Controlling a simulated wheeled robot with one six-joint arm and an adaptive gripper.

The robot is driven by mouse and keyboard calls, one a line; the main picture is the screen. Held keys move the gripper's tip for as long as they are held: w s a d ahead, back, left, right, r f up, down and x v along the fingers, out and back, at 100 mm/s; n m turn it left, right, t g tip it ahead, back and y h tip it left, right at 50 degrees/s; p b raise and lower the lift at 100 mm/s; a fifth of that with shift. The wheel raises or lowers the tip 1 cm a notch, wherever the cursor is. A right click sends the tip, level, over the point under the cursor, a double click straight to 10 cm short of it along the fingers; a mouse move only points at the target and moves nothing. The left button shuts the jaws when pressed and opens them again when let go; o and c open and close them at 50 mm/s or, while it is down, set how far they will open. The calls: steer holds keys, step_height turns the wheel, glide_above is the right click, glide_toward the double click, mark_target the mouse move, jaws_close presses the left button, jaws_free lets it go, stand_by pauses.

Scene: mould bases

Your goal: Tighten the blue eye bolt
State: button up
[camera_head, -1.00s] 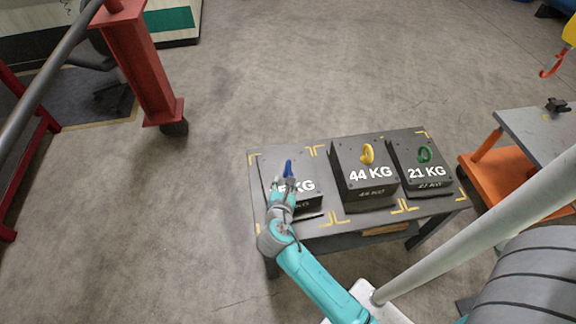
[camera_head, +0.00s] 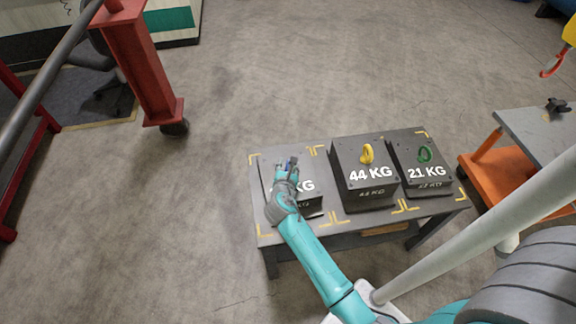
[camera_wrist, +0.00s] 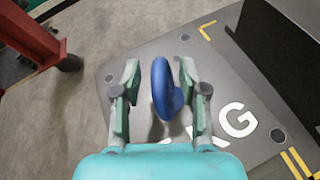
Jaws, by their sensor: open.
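The blue eye bolt (camera_wrist: 166,88) stands on the top of the left mould base (camera_wrist: 232,62) and shows nearly edge-on in the wrist view. My gripper (camera_wrist: 160,82) is open, with one finger on each side of the eye. A gap shows between the eye and the left finger; the right finger is closer to it, and I cannot tell whether it touches. In the head view my gripper (camera_head: 287,165) is over the left block (camera_head: 307,199) and hides most of the bolt and part of its weight label. The bolt's shank is hidden.
A 44 KG block (camera_head: 372,194) with a yellow eye bolt (camera_head: 367,154) and a 21 KG block (camera_head: 428,184) with a green eye bolt (camera_head: 424,154) stand to the right on the same table (camera_head: 330,228). An orange cart (camera_head: 500,172) stands further right. A red post (camera_head: 147,75) is at left.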

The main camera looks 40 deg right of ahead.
jaws_close()
steer(key=shift+a+m+g+h, duration=0.1)
steer(key=shift+m+g+h, duration=0.3)
steer(key=shift+m+g, duration=0.1)
stand_by(0.4)
steer(key=m+g, duration=0.1)
steer(key=m+g+h, duration=0.1)
steer(key=m+g, duration=0.1)
steer(key=shift+w+h, duration=0.2)
steer(key=shift+h, duration=0.1)
steer(key=m+g, duration=0.3)
steer(key=g, duration=0.1)
steer(key=shift+w+m+g+h, duration=0.1)
steer(key=shift+m+g+h, duration=0.2)
steer(key=shift+m+h, duration=0.1)
steer(key=m+g, duration=0.4)
steer(key=shift+g+y, duration=0.4)
steer(key=shift+m+g+y, duration=0.8)
steer(key=shift+m+g, duration=0.8)
